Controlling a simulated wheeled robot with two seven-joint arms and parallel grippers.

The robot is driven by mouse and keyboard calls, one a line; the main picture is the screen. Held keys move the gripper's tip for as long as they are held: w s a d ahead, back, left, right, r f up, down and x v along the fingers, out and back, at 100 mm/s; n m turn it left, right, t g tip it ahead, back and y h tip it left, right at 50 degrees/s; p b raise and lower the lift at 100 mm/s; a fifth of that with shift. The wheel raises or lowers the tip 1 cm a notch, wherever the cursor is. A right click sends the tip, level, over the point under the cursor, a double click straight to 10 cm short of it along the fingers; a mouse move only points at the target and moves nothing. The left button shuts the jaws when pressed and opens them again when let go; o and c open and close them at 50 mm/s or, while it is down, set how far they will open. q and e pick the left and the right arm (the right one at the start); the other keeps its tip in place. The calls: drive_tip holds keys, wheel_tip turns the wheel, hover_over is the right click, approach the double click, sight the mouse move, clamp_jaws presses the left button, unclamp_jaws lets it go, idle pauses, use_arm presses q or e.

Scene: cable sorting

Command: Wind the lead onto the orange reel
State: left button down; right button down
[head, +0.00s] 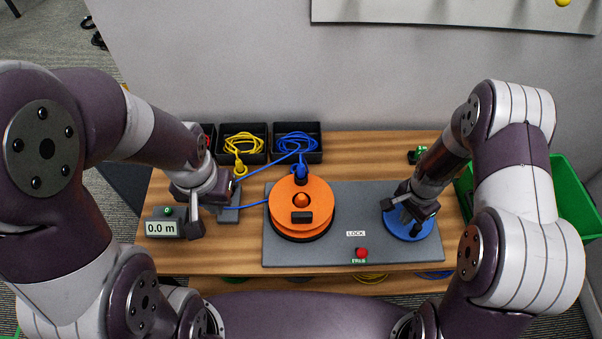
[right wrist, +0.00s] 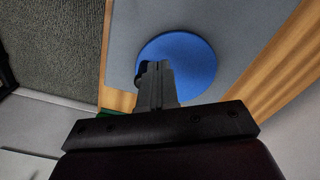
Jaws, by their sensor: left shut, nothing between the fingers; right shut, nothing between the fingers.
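A blue lead (head: 255,204) runs from the reel's left side to a grey block by the meter. Another stretch of blue lead (head: 262,165) runs up to the back tray, and a blue plug (head: 300,170) stands at the reel's back edge. My left gripper (head: 199,222) is shut and empty beside the meter. My right gripper (head: 408,217) is shut and empty over a blue disc (head: 421,229); in the right wrist view its fingers overlap the blue disc (right wrist: 190,62).
The meter (head: 162,228) reads 0.0 m. Black trays at the back hold a yellow cable (head: 243,143) and a blue cable (head: 296,142). A red knob (head: 361,253) sits between LOCK and FREE labels. A green bin (head: 577,195) stands at the right.

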sight(399, 230)
drive_tip(key=shift+f+b, duration=1.55)
drive_tip(key=shift+f, duration=0.9)
